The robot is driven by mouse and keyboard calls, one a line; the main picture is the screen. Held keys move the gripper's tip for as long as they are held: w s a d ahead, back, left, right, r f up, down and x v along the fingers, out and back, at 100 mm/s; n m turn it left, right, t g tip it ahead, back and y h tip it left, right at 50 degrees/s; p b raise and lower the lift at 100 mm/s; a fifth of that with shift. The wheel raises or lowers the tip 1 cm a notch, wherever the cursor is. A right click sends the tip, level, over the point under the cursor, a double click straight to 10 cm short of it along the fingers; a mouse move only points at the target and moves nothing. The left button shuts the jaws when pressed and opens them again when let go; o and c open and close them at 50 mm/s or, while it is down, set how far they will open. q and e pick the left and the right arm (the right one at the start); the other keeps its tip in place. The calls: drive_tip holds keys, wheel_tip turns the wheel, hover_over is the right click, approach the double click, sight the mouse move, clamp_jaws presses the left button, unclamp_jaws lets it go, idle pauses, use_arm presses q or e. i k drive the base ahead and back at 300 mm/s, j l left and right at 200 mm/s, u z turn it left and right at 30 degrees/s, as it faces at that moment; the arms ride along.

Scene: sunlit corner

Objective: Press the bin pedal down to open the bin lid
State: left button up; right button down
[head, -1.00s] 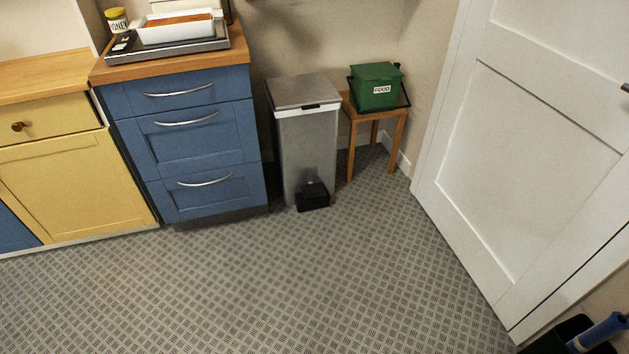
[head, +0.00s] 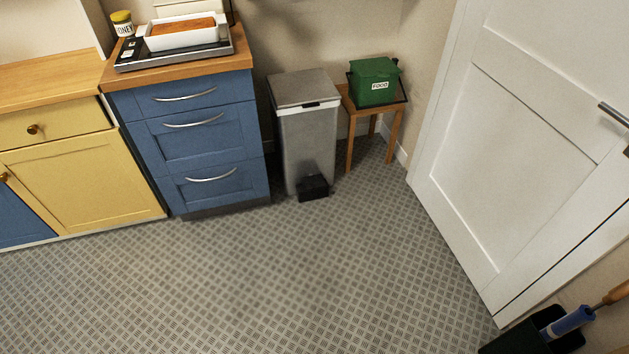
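The bin (head: 307,145) is a tall grey metal box standing on the floor between the blue drawers and a small wooden stool. Its grey lid (head: 304,88) is closed. A black pedal (head: 313,187) sticks out at the foot of its front, near the floor. Nothing touches the pedal. Neither of my grippers shows in the head view.
Blue drawers (head: 190,142) stand left of the bin. A green food caddy (head: 375,82) sits on the wooden stool (head: 392,130) to its right. A white door (head: 530,130) is at the right, with a black container (head: 535,335) below. The patterned floor (head: 300,270) in front is clear.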

sight(311, 182)
drive_tip(key=i+j+u, duration=0.1)
drive_tip(key=i+j, duration=0.15)
drive_tip(key=i, duration=0.35)
drive_tip(key=i+j+u, duration=0.15)
drive_tip(key=i, duration=0.4)
drive_tip(key=i+j+u, duration=0.1)
drive_tip(key=i, duration=0.5)
